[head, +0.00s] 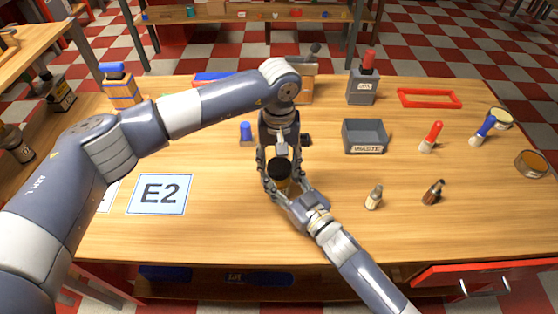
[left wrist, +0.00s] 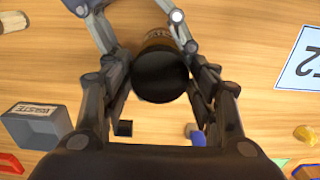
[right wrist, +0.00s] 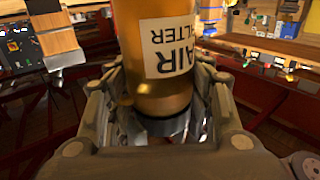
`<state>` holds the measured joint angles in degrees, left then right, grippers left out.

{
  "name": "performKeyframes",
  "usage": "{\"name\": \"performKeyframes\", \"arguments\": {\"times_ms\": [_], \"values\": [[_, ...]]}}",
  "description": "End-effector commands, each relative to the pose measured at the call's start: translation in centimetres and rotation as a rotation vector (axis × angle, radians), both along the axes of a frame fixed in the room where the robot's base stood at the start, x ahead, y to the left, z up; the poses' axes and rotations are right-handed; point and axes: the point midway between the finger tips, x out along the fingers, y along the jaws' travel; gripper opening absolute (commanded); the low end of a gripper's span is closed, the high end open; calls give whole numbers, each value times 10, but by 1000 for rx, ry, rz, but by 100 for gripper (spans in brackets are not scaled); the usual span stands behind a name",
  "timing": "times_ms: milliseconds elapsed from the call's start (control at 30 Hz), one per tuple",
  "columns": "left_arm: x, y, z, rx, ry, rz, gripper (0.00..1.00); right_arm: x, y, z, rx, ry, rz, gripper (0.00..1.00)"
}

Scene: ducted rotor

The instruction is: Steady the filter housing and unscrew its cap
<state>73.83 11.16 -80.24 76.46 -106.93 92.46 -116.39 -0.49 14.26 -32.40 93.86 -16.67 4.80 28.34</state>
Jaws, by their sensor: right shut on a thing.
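The filter housing (head: 286,187) is an amber cylinder with a black cap (head: 279,168) on its upper end. In the right wrist view the housing (right wrist: 160,75) shows an upside-down AIR FILTER label. My right gripper (head: 287,190) is shut on the housing from the lower right. My left gripper (head: 273,170) comes down from above with its fingers on either side of the cap. In the left wrist view the cap (left wrist: 160,76) lies between these fingers, very close to both; I cannot tell whether they touch it. The housing's base is hidden in the head view.
A grey WASTE bin (head: 365,137) stands right of the grippers. A blue-topped item (head: 246,132) is close behind my left gripper. Small bottles (head: 374,197) and brushes (head: 431,137) stand at right. The E2 card (head: 160,194) lies at left. The front middle is clear.

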Motion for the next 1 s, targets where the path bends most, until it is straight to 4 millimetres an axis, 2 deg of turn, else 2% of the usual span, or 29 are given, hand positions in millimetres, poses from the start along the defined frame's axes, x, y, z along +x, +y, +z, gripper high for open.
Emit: {"name": "performKeyframes", "arguments": {"times_ms": [33, 100, 167, 200, 267, 667, 1000], "values": [[0, 0, 0, 0, 0, 0, 34, 0, 0, -1, -1, 1, 0, 0], [0, 0, 0, 0, 0, 0, 20, 0, 0, 0, -1, 1, 0, 0], [0, 0, 0, 0, 0, 0, 20, 0, 0, 0, -1, 1, 0, 0], [0, 0, 0, 0, 0, 0, 58, 0, 0, 0, -1, 1, 0, 0], [0, 0, 0, 0, 0, 0, 69, 0, 0, 0, -1, 1, 0, 0], [0, 0, 4, 0, -1, 0, 69, 0, 0, 0, -1, 1, 0, 0], [1, 0, 43, -1, -2, 0, 69, 0, 0, -1, -1, 1, 0, 0]]}}
